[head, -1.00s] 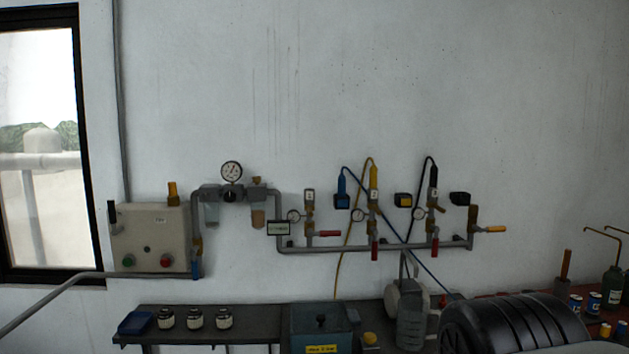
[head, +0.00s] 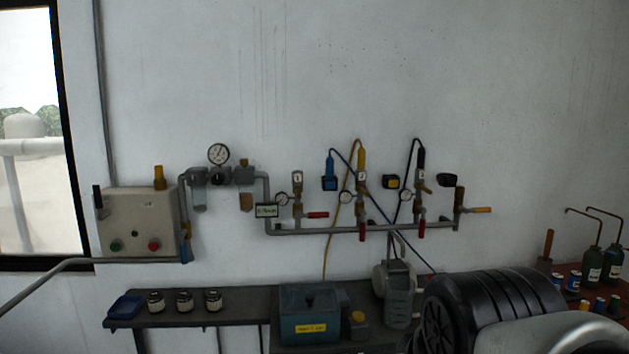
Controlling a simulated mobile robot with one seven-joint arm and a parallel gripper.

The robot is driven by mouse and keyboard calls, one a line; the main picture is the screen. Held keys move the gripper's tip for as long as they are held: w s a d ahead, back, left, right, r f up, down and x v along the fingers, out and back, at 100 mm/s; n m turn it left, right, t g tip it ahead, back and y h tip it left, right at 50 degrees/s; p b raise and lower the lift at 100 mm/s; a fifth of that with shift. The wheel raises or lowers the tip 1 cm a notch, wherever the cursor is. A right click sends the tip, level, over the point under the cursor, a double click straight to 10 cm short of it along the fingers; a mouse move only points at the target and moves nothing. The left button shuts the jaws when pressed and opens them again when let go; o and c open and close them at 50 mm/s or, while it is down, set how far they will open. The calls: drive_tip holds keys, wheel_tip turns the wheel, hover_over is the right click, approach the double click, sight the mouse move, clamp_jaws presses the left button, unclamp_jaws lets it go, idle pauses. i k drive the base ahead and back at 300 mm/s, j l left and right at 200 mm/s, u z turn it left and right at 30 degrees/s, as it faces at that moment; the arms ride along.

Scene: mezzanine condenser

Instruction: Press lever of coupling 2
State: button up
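Three couplings hang in a row on the wall above a grey pipe. The middle one, coupling 2 (head: 361,184), carries a small white tag, too small to read surely. A yellow plug (head: 361,156) with a yellow hose stands upright in its top. Its lever is too small to make out clearly. Below it a red valve handle (head: 362,232) points down. The left coupling (head: 297,190) has no plug, and its red handle (head: 317,214) lies level. The right coupling (head: 421,185) holds a black plug; its red handle points down. My gripper is not in view.
A shelf (head: 245,302) bears a teal box (head: 309,322), several jars and a blue tray (head: 127,307). Green bottles (head: 592,268) stand at right. The wall above is clear.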

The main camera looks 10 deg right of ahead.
sight(363, 225)
drive_tip(key=i+l+u, duration=0.15)
drive_tip(key=i+l, duration=0.15)
drive_tip(key=i, duration=0.2)
drive_tip(key=i+l+u, duration=0.1)
drive_tip(key=i+l, duration=0.2)
drive_tip(key=i, duration=0.25)
drive_tip(key=i+l+u, duration=0.15)
drive_tip(key=i+l, duration=0.25)
drive_tip(key=i, duration=0.1)
